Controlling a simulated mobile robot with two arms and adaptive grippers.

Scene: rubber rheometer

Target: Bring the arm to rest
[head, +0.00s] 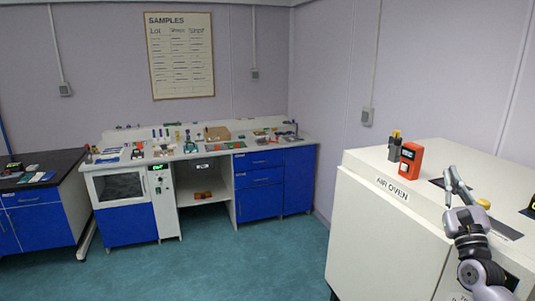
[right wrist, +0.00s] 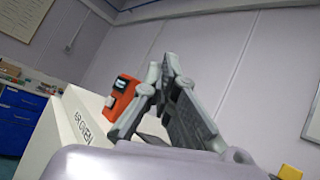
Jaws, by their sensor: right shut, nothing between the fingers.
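My right arm comes in at the lower right of the head view. Its gripper (head: 452,178) is over the top of the white cabinet labelled AIR OVEN (head: 385,230). The gripper is shut, with nothing between its fingers. In the right wrist view the fingers (right wrist: 166,72) meet at their tips, in front of the plain wall. My left gripper is not in view.
An orange device (head: 411,160) and a black holder with pens (head: 395,146) stand on the oven top. A yellow knob (head: 484,204) is close beside my right gripper. A cluttered white bench (head: 250,150) is along the back wall. The green floor (head: 200,265) between is clear.

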